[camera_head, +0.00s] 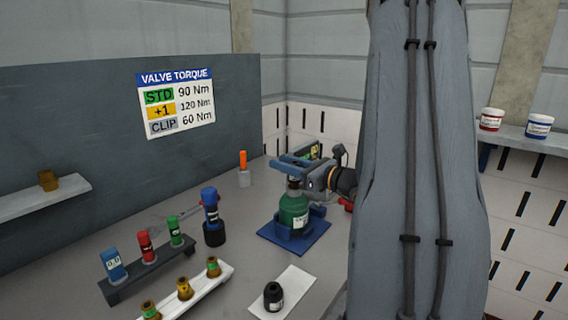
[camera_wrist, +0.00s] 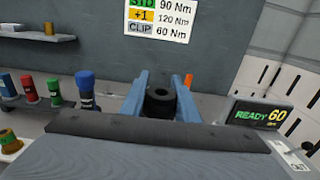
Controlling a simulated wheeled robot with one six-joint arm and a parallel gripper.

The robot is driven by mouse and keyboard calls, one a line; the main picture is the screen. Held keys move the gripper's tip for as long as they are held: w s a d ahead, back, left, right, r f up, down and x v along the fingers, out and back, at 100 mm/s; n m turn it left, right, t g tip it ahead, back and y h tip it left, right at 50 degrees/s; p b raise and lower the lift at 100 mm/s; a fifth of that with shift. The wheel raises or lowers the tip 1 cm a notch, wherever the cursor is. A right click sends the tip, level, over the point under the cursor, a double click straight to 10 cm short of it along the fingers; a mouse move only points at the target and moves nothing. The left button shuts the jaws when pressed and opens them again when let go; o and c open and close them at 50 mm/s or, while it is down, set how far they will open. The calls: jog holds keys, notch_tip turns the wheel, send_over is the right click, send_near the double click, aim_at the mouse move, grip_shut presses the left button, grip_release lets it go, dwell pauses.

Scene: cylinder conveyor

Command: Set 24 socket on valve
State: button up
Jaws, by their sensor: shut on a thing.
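My gripper (camera_head: 290,164) is over the green cylinder (camera_head: 293,212), which stands upright in a blue holder (camera_head: 268,235) on the bench. In the wrist view, the gripper's two blue fingers (camera_wrist: 160,80) are closed on a dark, round socket (camera_wrist: 159,101) with an open bore. In the head view the fingers are at the cylinder's neck, and they largely hide the socket and valve. I cannot tell whether the socket is seated on the valve. Its size marking is not readable.
A black labelled socket (camera_head: 273,297) stands on a white mat. A rack of coloured tools (camera_head: 147,262), a white strip with brass fittings (camera_head: 199,290) and a blue-topped tool (camera_head: 212,217) stand left. A display (camera_wrist: 262,117) reads READY 60. A sign (camera_head: 176,101) lists torques.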

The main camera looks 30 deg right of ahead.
jog(key=shift+f+b, duration=0.55)
jog(key=shift+f, duration=0.25)
jog(key=o, duration=1.2)
notch_tip(320, 180, up, 6)
jog(key=p, duration=0.3)
jog(key=shift+p, duration=0.4)
